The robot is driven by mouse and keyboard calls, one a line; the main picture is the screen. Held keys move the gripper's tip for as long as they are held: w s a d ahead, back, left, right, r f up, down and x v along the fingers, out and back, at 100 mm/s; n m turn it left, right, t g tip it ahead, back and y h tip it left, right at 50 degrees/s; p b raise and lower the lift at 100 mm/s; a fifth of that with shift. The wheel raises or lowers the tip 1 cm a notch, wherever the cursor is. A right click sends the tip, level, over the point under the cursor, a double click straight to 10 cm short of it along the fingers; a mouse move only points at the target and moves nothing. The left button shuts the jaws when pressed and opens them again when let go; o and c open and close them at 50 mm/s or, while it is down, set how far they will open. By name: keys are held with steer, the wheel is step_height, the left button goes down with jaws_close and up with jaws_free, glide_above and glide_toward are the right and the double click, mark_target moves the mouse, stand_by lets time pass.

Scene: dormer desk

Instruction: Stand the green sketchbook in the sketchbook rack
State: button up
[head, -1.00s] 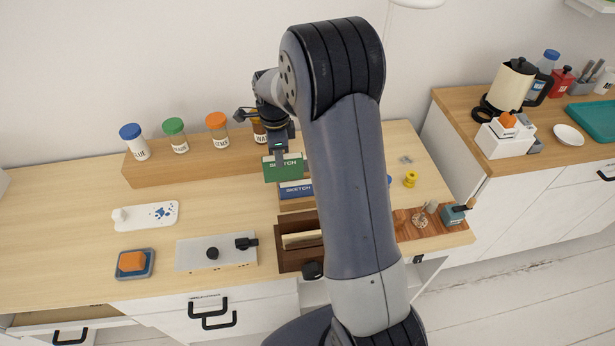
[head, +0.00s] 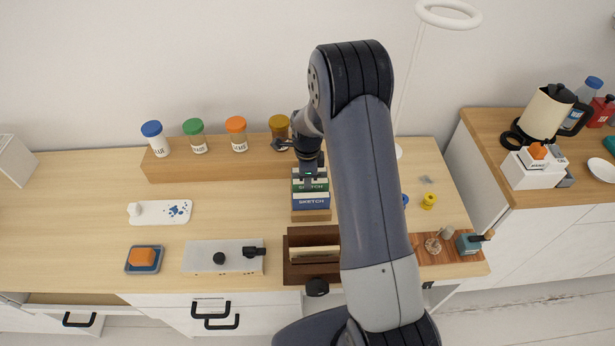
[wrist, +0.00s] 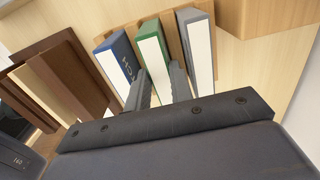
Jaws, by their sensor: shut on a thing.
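The green sketchbook (head: 309,185) stands upright just behind the blue sketchbook (head: 311,201) at the light wooden sketchbook rack (head: 311,216). In the wrist view the green sketchbook (wrist: 152,45) is between the blue one (wrist: 118,62) and a grey one (wrist: 197,45), with narrow gaps beside it. My gripper (head: 312,176) is above it; in the wrist view its two fingers (wrist: 158,88) are shut on the green sketchbook. The lower edge of the green sketchbook is hidden, so I cannot tell whether it rests on the rack's base.
A dark brown box (head: 297,272) with cream contents stands in front of the rack. A wooden shelf (head: 190,168) with several lidded jars runs behind, to the left. A grey metal plate with knobs (head: 205,256) lies at front left.

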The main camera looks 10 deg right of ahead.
steer(key=shift+f, duration=0.1)
steer(key=shift+f, duration=0.2)
steer(key=o, duration=0.9)
steer(key=shift+r, duration=0.15)
step_height(320, 180, up, 12)
steer(key=shift+r+b, duration=0.1)
steer(key=shift+b, duration=0.65)
